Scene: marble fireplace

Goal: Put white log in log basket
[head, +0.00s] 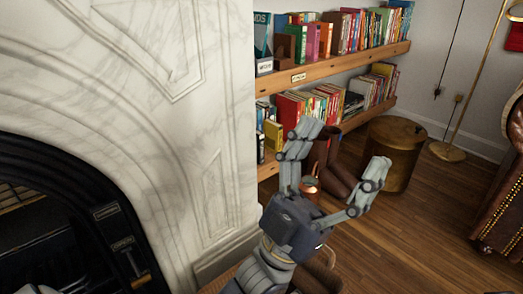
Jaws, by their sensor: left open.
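My left gripper (344,149) is open, its two fingers spread wide, pointing up and away over the wooden floor beside the fireplace. Nothing shows held between the fingers. I cannot make out a white log in the head view. No log basket can be told for sure; a round brown-gold container (402,160) stands on the floor beyond the gripper, to the right, apart from it. A brown object partly shows below the gripper's palm, mostly hidden by it. My right gripper does not show clearly.
The white marble fireplace surround (215,150) rises on the left, close to the arm. Bookshelves (335,69) stand behind. Brown boots (334,172) and a small copper object (310,187) are behind the fingers. A leather chair (503,215) is right; the floor (420,235) before it is clear.

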